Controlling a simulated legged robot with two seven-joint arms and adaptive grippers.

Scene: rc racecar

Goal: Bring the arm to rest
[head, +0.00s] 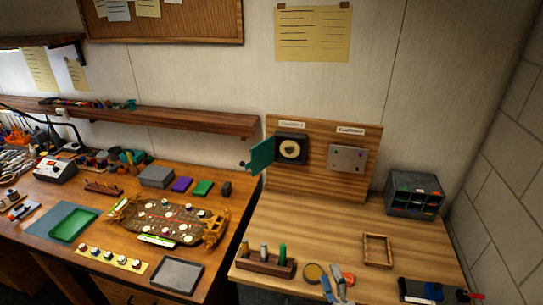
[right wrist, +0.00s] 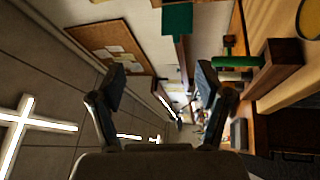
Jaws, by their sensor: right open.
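My right gripper (right wrist: 161,78) shows in the right wrist view with its two dark fingers spread wide and nothing between them. In that view, a wooden rack (right wrist: 278,68) with a green-handled tool (right wrist: 235,62) is to the right of the fingers, apart from them. In the head view I cannot make out either gripper clearly. The same rack (head: 264,263) stands at the front left of the lighter bench top, holding several upright tools.
A wooden board with a teal door (head: 262,157) stands on the right bench (head: 340,222). The car chassis (head: 170,222) lies on the left bench, with a grey tray (head: 176,274) in front.

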